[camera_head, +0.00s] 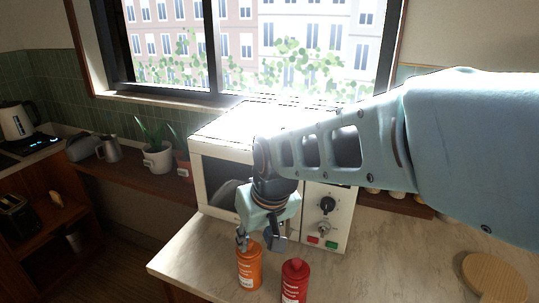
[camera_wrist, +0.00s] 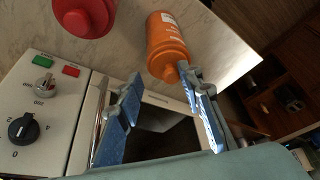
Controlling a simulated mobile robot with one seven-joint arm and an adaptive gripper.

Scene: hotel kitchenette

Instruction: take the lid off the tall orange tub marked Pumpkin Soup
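The orange tub (camera_head: 249,270) stands upright on the counter near its front left edge, with an orange knobbed lid (camera_head: 249,247) on top. In the wrist view the tub (camera_wrist: 166,36) shows white print too small to read, and the lid's knob (camera_wrist: 171,74) points toward my gripper. My gripper (camera_head: 262,239) is open and empty just above the tub. In the wrist view, the blue-padded fingers of my gripper (camera_wrist: 165,104) are wide apart. The right finger is close beside the knob; I cannot tell whether they touch.
A red tub (camera_head: 294,282) stands right of the orange one; it also shows in the wrist view (camera_wrist: 86,14). A white microwave (camera_head: 328,208) with knobs and buttons stands close behind. A round wooden board (camera_head: 492,277) lies at the right. The counter between is clear.

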